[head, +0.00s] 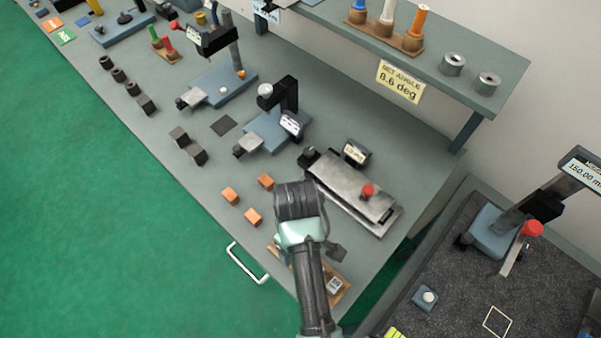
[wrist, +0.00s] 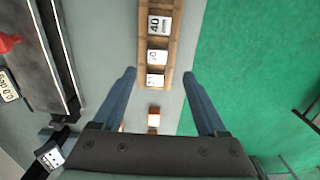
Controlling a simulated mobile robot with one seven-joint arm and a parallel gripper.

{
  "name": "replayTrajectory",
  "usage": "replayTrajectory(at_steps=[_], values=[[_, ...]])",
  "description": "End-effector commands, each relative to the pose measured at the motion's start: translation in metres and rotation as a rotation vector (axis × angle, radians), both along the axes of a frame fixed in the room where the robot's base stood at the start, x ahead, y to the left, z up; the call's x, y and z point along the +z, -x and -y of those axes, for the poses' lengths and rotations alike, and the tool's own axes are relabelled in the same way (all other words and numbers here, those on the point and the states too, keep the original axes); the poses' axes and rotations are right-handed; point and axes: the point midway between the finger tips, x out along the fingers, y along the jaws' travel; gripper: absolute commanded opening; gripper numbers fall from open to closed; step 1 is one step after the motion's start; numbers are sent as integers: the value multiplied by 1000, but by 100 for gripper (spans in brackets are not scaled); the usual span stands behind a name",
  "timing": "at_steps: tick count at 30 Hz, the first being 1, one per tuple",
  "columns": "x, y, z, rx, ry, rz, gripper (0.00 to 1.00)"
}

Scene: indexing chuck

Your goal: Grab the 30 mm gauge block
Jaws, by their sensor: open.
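A wooden rack (wrist: 143,36) holds a row of white-faced gauge blocks in the wrist view. The top one (wrist: 160,25) reads 40. The middle one (wrist: 157,57) appears to read 30, though its print is small. The label of the lowest block (wrist: 155,80) is too small to read surely. My gripper (wrist: 160,73) is open and empty, its two fingers spread either side of the rack's lower end. In the head view my arm covers much of the rack (head: 343,297), and one block (head: 334,285) shows beside it.
Several orange blocks (head: 230,195) lie on the bench left of my arm. A metal plate fixture (head: 345,185) with a red knob (head: 367,191) stands to the right. A white handle (head: 246,263) sticks out from the bench's front edge, over green floor.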

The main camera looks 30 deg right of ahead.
Motion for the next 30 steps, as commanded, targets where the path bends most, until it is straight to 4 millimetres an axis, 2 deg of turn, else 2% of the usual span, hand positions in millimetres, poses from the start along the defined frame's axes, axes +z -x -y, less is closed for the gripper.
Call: replayTrajectory(at_steps=[3, 11, 21, 30], values=[[-16, 0, 0, 0, -1, -1, 75], [-32, 0, 2, 0, 0, 0, 75], [-71, 1, 6, 1, 0, 2, 75], [-75, 1, 6, 0, 1, 4, 75]])
